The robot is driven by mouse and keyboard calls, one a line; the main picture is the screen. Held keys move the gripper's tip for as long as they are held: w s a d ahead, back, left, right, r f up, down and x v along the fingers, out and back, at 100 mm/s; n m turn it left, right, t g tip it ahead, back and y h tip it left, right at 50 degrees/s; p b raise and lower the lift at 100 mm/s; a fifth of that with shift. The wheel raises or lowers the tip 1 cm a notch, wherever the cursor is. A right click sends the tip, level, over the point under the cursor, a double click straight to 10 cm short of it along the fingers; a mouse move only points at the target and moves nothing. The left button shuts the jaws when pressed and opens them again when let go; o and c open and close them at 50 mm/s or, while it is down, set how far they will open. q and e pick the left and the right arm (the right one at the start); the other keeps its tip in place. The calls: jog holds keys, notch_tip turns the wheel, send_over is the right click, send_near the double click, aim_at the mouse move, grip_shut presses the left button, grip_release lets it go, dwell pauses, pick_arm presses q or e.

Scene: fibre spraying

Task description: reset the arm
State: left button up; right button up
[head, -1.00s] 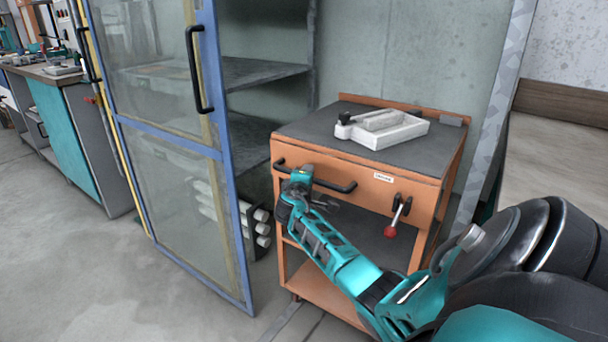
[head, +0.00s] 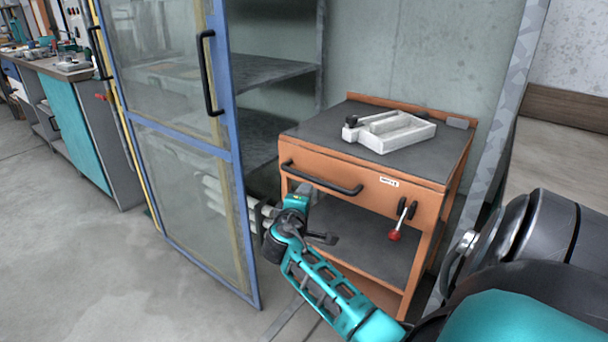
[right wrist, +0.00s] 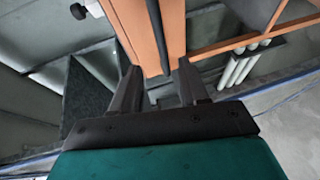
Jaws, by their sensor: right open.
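My right arm comes in from the lower right in the head view. Beyond the fingers, the orange cart front (right wrist: 158,20) and a dark bar (right wrist: 156,35) show. My left gripper is not in view.
The blue-framed glass cabinet door (head: 195,160) stands open left of the cart. A white tray (head: 405,137) sits on the cart top. A red-knobbed lever (head: 395,235) is on the cart front. Floor at left is clear.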

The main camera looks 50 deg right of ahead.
dwell(0.4)
jog(key=s+a+f+t+y, duration=0.1)
jog(key=s+a+f+y, duration=0.25)
jog(key=a, duration=0.55)
jog(key=s+a+f+t+y, duration=0.1)
jog(key=s+a+f+y, duration=0.1)
jog(key=a+f+y, duration=0.5)
jog(key=s+a+f+t+y, duration=0.2)
jog(key=s+a+f+y, duration=0.1)
jog(key=a, duration=0.8)
jog(key=s+a+r+m+y+p, duration=0.2)
jog(key=s+a+r+y, duration=0.15)
jog(key=s+a, duration=0.4)
pick_arm(q)
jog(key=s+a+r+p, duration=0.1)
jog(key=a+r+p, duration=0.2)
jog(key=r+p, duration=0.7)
jog(key=p, duration=0.3)
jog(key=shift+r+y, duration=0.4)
pick_arm(e)
notch_tip(320, 180, up, 9)
jog(key=d, duration=0.1)
jog(key=shift+h, duration=0.4)
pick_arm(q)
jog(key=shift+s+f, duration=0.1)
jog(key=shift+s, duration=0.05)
pick_arm(e)
jog(key=shift+f, duration=0.15)
